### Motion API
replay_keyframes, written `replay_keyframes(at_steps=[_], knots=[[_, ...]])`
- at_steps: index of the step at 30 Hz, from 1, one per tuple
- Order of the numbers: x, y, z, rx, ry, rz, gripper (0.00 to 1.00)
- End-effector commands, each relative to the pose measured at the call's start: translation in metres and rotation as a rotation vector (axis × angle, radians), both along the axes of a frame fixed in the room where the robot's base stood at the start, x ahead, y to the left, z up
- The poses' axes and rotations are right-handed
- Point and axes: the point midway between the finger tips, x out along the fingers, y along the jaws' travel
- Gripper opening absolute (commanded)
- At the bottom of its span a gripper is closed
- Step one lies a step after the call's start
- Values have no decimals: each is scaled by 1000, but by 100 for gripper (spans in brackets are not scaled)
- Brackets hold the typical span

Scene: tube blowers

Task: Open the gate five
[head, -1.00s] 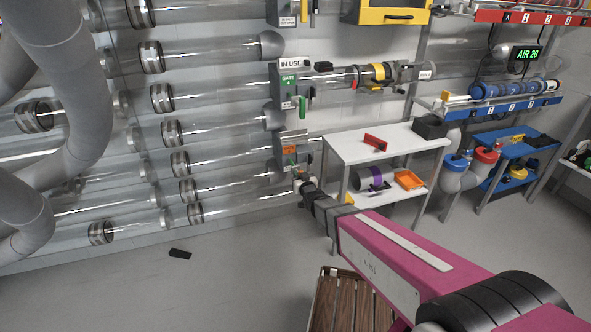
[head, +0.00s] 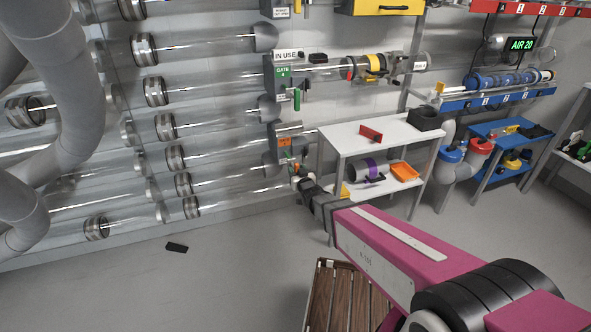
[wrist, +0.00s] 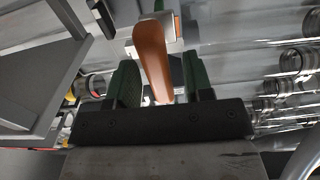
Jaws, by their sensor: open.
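An orange-brown handle (wrist: 152,52) hangs from a pale metal fitting in the wrist view. My gripper (wrist: 159,68) is open, with a dark green finger on each side of the handle. I cannot tell whether either finger touches it. In the head view my gripper (head: 299,178) is small, beside the lower gate unit with an orange label (head: 285,142), at the end of the clear tubes. Its number is not readable, and my wrist partly hides the area. Above it is another gate unit with a green label (head: 283,72) and a green handle (head: 297,99).
A white shelf table (head: 400,136) stands just right of my gripper, close to my arm, with a red part (head: 371,134) on top. Clear tubes (head: 220,129) run along the left wall. A wooden slatted top (head: 345,300) is below my arm. The floor at left is mostly clear.

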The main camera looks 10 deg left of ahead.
Motion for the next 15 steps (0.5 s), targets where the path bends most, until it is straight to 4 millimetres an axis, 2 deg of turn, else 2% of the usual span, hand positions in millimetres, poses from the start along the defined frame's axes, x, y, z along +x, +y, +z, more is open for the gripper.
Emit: replay_keyframes(at_steps=[1, 9, 15], knots=[[-10, -6, 2, 0, 0, 0, 47], [-54, -33, 2, -1, 1, 0, 47], [-72, -44, 1, -1, 1, 0, 47]])
